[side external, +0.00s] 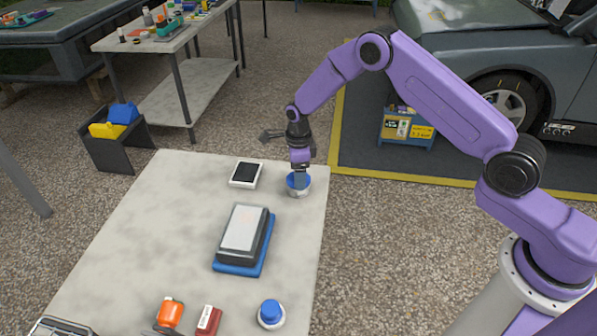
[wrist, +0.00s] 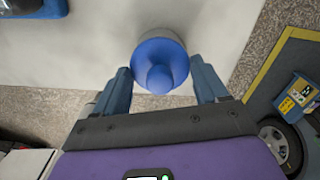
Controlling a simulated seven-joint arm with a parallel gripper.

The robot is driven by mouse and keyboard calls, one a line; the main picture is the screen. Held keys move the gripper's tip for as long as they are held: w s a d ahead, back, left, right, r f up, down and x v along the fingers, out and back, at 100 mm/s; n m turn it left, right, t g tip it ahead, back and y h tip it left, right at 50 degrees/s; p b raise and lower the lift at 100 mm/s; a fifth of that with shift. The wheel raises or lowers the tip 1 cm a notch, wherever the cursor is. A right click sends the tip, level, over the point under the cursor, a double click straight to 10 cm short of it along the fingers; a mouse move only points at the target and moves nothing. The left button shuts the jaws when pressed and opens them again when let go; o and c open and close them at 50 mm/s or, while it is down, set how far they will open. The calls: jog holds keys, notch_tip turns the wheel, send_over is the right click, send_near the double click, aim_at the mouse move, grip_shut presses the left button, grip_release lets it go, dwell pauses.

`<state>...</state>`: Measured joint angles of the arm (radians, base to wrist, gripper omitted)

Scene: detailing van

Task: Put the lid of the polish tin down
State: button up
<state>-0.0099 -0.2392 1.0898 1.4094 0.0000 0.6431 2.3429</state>
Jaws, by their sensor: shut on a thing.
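A round blue lid with a knob (wrist: 160,52) is between the fingers of my gripper (wrist: 160,68) in the wrist view. My gripper is shut on the lid, one finger at each side of it. In the side view my gripper (side external: 299,176) points down near the far right corner of the table, with the blue lid (side external: 292,181) at its tip. A pale round tin (side external: 298,192) shows directly under the lid. I cannot tell whether the lid touches the tin. The fingers partly hide the lid.
On the pale table (side external: 140,240) are a dark-screened tablet (side external: 245,174), a black and white block on a blue base (side external: 242,232), another blue-topped round container (side external: 271,313), an orange item (side external: 169,312) and a red box (side external: 207,320). The table's left part is clear.

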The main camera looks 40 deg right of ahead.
jog(key=shift+f, duration=0.25)
jog(key=o, duration=1)
jog(key=r, duration=1.7)
jog(key=shift+s+r, duration=0.3)
jog(key=shift+s, duration=0.1)
jog(key=shift+a, duration=0.1)
